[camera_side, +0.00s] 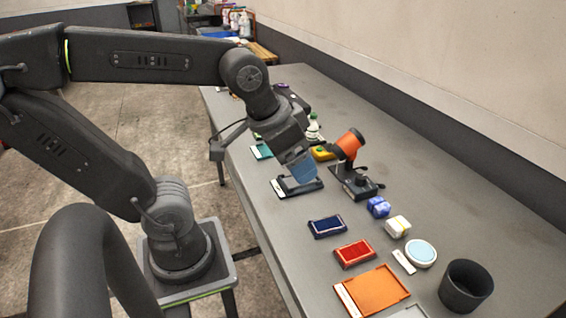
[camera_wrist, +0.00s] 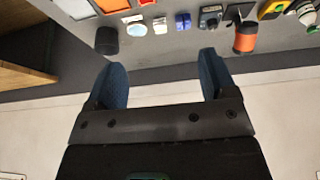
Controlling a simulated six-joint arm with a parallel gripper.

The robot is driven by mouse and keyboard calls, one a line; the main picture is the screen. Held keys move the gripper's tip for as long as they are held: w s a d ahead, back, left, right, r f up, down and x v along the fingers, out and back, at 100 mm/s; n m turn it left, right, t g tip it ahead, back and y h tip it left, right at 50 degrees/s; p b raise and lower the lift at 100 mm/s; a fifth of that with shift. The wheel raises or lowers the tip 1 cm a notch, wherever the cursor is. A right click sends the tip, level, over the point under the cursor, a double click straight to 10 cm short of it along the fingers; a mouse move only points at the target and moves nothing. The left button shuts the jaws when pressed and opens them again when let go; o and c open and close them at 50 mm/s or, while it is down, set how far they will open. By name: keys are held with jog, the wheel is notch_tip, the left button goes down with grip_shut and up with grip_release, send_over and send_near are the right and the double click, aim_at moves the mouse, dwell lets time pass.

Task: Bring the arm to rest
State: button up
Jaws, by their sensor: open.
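My gripper (camera_side: 300,168) hangs over the grey table (camera_side: 420,200) in the side view, with its blue fingers pointing down above a dark tray with a white edge (camera_side: 298,187). I cannot tell the exact height above that tray. In the wrist view my gripper (camera_wrist: 165,75) shows two blue fingers spread wide apart with nothing between them. The arm is bent forward from its base, reaching out over the near side of the table.
An orange-topped device (camera_side: 350,145) stands just right of my gripper. A blue pad (camera_side: 327,226), a red pad (camera_side: 354,253), an orange tray (camera_side: 378,293), a round white dish (camera_side: 420,253) and a black cup (camera_side: 466,287) lie toward the front. A wall runs along the table's far side.

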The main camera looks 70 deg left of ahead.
jog(key=shift+s+d+f, duration=0.1)
jog(key=shift+s+f, duration=0.15)
jog(key=shift+s, duration=0.3)
jog(key=shift+s+f, duration=0.2)
jog(key=shift+s, duration=0.3)
